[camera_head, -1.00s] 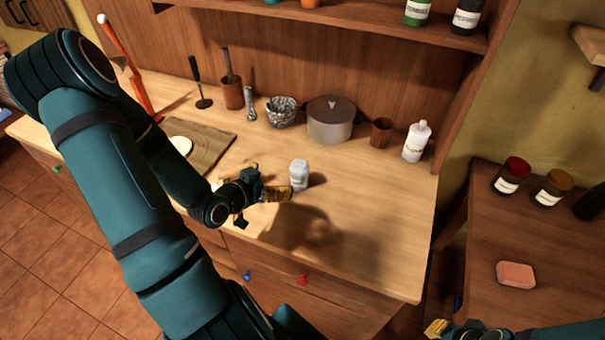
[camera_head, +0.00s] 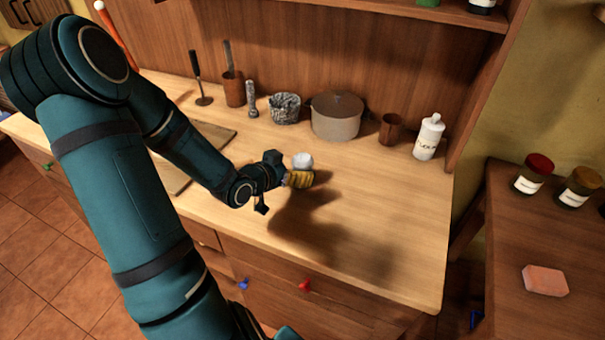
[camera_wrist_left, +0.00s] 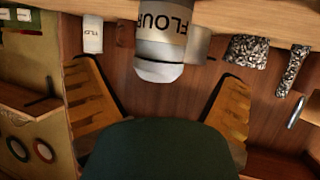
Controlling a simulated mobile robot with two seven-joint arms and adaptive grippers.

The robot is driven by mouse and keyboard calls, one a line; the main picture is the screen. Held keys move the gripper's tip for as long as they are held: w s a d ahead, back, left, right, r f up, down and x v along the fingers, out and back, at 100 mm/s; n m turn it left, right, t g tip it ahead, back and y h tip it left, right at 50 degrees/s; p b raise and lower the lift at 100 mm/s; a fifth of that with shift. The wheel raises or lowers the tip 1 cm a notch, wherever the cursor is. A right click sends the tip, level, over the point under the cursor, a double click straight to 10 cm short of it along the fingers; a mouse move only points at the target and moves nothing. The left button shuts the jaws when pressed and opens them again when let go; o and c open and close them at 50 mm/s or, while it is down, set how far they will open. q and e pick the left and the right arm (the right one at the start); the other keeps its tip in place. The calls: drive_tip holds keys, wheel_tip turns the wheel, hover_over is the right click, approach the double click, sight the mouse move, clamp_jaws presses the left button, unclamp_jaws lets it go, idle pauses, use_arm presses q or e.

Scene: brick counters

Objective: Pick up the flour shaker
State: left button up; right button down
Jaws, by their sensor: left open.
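The flour shaker (camera_head: 303,161) is a small pale container standing on the wooden counter, mostly hidden in the head view by my left gripper (camera_head: 300,179). In the left wrist view, which is upside down, the flour shaker (camera_wrist_left: 160,50) shows its FLOUR label and rounded grey cap. It lies between the two spread yellow fingers of my left gripper (camera_wrist_left: 165,105), with a gap on each side. The left gripper is open. My right gripper is out of view.
A white labelled bottle (camera_head: 429,138) stands at the counter's right. A lidded pot (camera_head: 337,117), a brown cup (camera_head: 391,128), a speckled bowl (camera_head: 285,108) and a cutting board (camera_head: 213,132) are behind or left. The counter's front right is clear.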

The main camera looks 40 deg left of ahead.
use_arm(q)
drive_tip(key=shift+b+x, duration=0.95)
drive_tip(key=shift+x, duration=2.05)
drive_tip(key=shift+d, duration=0.1)
drive_tip(key=shift+s, duration=0.1)
drive_tip(key=c, duration=1.5)
drive_tip(key=shift+o, duration=0.2)
